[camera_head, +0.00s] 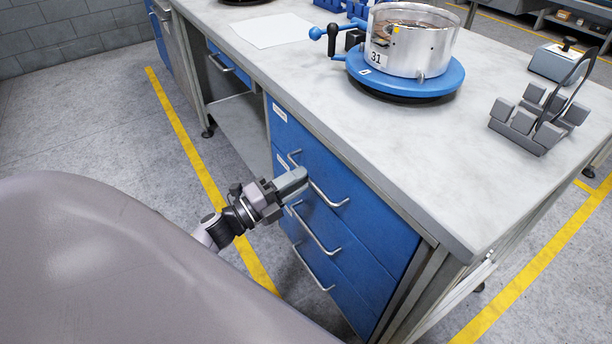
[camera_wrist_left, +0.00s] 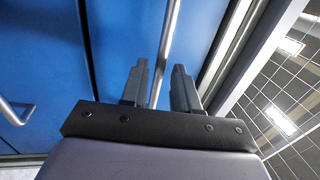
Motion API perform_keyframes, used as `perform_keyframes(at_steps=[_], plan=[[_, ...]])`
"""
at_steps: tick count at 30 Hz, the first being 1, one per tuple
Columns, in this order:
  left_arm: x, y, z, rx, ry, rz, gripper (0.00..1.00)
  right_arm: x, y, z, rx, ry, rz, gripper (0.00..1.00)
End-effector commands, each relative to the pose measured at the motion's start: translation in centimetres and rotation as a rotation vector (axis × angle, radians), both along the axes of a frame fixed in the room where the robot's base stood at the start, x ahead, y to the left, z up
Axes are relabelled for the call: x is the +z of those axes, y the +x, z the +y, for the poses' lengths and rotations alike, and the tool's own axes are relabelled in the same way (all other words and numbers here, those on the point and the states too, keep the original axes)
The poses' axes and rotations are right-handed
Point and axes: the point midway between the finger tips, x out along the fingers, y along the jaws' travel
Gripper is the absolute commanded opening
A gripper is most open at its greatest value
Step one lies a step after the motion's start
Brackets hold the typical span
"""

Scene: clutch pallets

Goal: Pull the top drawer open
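The blue top drawer (camera_head: 340,157) is in the cabinet under the workbench and looks shut, its front flush with the frame. Its metal bar handle (camera_head: 330,194) is partly hidden behind my left gripper (camera_head: 292,183). In the left wrist view the handle bar (camera_wrist_left: 168,45) runs between the two fingertips of my left gripper (camera_wrist_left: 160,80), with a gap on each side. The fingers are apart, so the gripper is open. Whether the bar lies fully between the fingers or a little beyond them is hard to tell. My right gripper is not in view.
Two lower handles (camera_head: 318,232) (camera_head: 312,268) sit on the drawers below. The bench top (camera_head: 400,150) overhangs the drawer fronts and carries a metal drum on a blue base (camera_head: 408,50) and a grey holder (camera_head: 530,125). The floor left of the drawers is clear.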

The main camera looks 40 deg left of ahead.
Motion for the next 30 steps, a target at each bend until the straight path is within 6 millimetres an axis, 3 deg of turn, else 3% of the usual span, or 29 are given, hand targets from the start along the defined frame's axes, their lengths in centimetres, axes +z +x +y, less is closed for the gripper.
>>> perform_keyframes(at_steps=[6,16,17,19,20,30], plan=[[0.4,2.0,-0.8,0.001,-0.001,0.0,0.3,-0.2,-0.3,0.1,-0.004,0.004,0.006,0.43],[0.4,2.3,-1.0,0.001,-0.002,0.002,0.3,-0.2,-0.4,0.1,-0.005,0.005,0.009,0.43],[0.4,2.3,-1.0,0.001,-0.002,0.002,0.27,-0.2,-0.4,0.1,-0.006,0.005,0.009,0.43],[0.4,2.3,-1.0,0.001,-0.002,0.002,0.04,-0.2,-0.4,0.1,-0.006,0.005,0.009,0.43],[0.4,2.3,-1.0,0.001,-0.002,0.002,0.0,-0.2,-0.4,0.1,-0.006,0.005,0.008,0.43],[0.4,2.1,-0.9,0.0,-0.002,0.003,0.0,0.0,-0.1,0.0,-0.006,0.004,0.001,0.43]])
